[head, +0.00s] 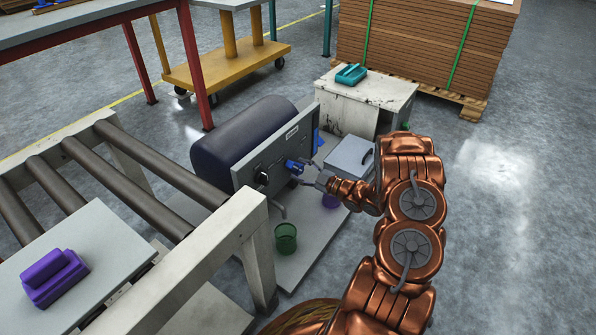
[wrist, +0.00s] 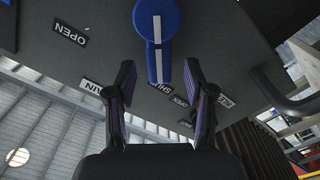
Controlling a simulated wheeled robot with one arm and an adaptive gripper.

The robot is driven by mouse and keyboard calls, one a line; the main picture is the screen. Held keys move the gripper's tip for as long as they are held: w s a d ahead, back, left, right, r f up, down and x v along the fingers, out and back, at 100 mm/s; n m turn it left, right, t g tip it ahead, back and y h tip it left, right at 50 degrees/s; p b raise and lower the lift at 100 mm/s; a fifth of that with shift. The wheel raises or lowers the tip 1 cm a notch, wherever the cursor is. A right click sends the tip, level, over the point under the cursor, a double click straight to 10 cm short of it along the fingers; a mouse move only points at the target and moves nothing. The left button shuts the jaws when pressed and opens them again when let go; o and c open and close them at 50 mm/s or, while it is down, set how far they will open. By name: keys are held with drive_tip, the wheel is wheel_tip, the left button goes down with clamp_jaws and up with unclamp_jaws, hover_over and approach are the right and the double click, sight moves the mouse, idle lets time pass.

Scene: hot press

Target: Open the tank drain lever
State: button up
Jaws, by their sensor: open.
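In the wrist view the lever (wrist: 154,30) has a round hub and a handle with a white stripe. The handle points down in that picture, toward a tag reading "SHUT" (wrist: 161,88). An "OPEN" tag (wrist: 70,34) is left of the hub. A partly hidden tag ending in "AIN" (wrist: 92,88) is lower left. My gripper (wrist: 159,72) is open, its fingers on either side of the handle with gaps. My gripper (head: 303,173) is close to the panel in the head view.
Another "OPEN" tag (wrist: 181,101) and a further tag (wrist: 225,100) are at right. A dark curved pipe or handle (wrist: 288,100) stands out there. A green bin (head: 286,238) is below the panel. A roller conveyor (head: 150,158) is at left. A grey box (head: 350,155) is right of the panel.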

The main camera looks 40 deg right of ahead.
drive_tip(key=shift+x, duration=0.85)
clamp_jaws()
